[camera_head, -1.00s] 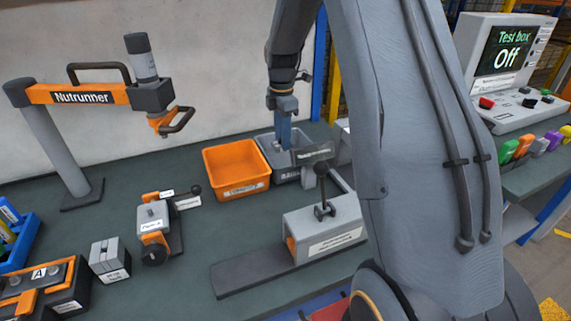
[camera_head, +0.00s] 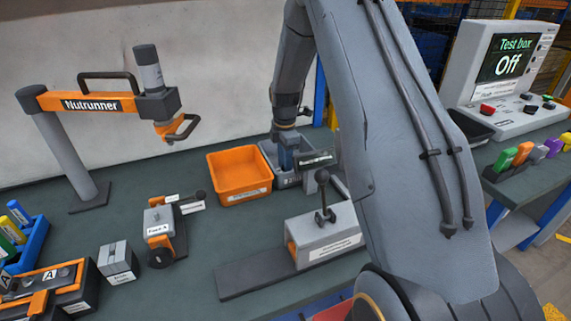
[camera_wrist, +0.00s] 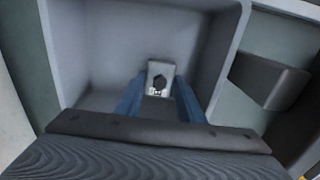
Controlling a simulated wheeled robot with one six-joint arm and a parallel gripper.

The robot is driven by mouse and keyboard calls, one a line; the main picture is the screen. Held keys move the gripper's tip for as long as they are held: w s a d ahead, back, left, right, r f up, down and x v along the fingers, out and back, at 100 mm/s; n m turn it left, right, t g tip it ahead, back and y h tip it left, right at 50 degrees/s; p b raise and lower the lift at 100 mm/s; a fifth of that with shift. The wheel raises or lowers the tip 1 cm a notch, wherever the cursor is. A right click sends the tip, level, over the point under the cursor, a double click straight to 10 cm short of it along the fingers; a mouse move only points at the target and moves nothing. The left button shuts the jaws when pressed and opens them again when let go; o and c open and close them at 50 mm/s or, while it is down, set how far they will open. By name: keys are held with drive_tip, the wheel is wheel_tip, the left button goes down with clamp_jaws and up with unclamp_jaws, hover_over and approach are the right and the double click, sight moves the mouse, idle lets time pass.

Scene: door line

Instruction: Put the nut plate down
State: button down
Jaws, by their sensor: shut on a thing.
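My gripper (camera_head: 288,164) points down into the grey bin (camera_head: 267,152) at the back of the bench. In the wrist view its two blue fingers stand on either side of the nut plate (camera_wrist: 161,70), a small pale plate with a dark hexagonal nut on its face. The gripper is shut on the plate. The grey bin's walls (camera_wrist: 75,60) surround the fingers and plate. I cannot tell whether the plate touches the bin floor. In the head view the plate is hidden by the gripper and bin.
An orange bin (camera_head: 238,193) stands directly left of the grey bin. A grey fixture with a black lever (camera_head: 325,236) stands in front. The Nutrunner stand (camera_head: 85,104) is at left. The Test box (camera_head: 505,65) reads Off.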

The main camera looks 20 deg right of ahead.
drive_tip(key=shift+f, duration=0.15)
drive_tip(key=c, duration=1.2)
unclamp_jaws()
wheel_tip(320, 180, up, 12)
drive_tip(key=b, duration=0.3)
drive_tip(key=shift+r, duration=0.2)
